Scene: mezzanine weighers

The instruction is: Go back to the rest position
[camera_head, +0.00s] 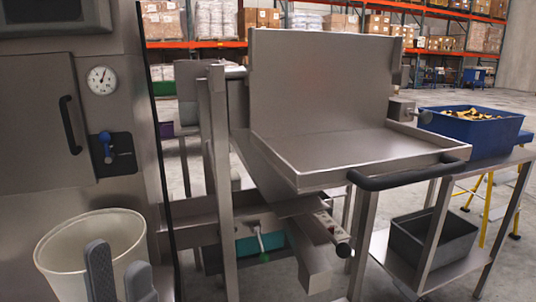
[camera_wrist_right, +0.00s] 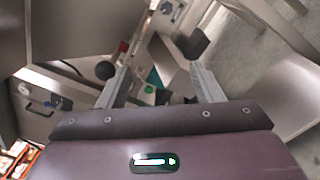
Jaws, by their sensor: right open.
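My left gripper (camera_head: 120,268) shows at the bottom left of the head view as two grey fingers pointing up, with a gap between them and nothing seen in it. It overlaps the front of a pale bucket (camera_head: 62,252); I cannot tell whether it touches it. My right gripper (camera_wrist_right: 162,86) is open and empty in the right wrist view. Its fingers stand wide apart, with a green knob (camera_wrist_right: 148,88) and steel machine parts behind the gap. I do not make out the right gripper in the head view.
A steel weighing tray (camera_head: 340,155) with a black front handle (camera_head: 410,177) stands ahead. A steel cabinet (camera_head: 40,210) fills the left. To the right, a blue bin (camera_head: 465,133) stands on a steel table above a dark grey bin (camera_head: 430,240). Open floor and racks lie beyond.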

